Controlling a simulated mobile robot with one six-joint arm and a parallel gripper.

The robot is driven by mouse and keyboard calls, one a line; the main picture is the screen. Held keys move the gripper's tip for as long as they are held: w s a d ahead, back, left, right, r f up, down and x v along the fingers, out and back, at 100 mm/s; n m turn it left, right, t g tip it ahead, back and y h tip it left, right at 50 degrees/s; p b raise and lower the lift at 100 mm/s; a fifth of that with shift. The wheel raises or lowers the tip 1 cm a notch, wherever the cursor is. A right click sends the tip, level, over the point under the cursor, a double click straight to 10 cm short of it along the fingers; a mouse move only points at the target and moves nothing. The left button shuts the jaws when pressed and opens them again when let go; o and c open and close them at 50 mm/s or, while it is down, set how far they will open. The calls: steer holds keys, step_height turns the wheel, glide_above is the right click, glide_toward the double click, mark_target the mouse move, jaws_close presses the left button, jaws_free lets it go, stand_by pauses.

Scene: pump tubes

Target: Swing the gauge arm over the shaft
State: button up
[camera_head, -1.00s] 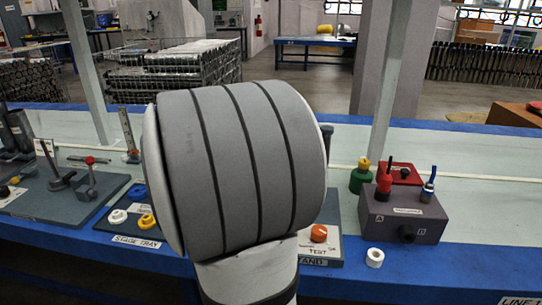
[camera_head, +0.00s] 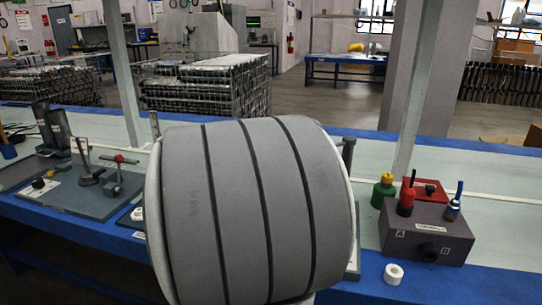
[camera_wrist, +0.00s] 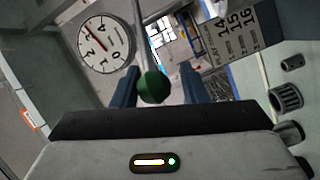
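In the wrist view a white dial gauge (camera_wrist: 104,44) with a red needle and black numbers shows at upper left. A green ball knob (camera_wrist: 153,87) on a thin grey rod shows in the middle. The blue fingers of my gripper (camera_wrist: 159,72) stand apart on both sides of the knob. A gap shows on the right; at the left the finger and knob look close, and I cannot tell if they touch. In the head view my grey arm link hides my gripper, the gauge and the test stand's middle. I cannot identify the shaft.
A grey box (camera_head: 427,233) with red and blue plugs stands at right, with a white ring (camera_head: 393,273) before it. A green bottle with a yellow cap (camera_head: 383,190) is behind. A red-handled fixture (camera_head: 120,172) stands at left. A ribbed knob (camera_wrist: 286,97) shows in the wrist view.

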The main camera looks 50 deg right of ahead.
steer(key=shift+o, duration=0.9)
steer(key=shift+s+d+r, duration=0.1)
steer(key=shift+s+r, duration=0.05)
steer(key=a+p, duration=0.1)
steer(key=a, duration=0.7)
steer(key=shift+s, duration=0.25)
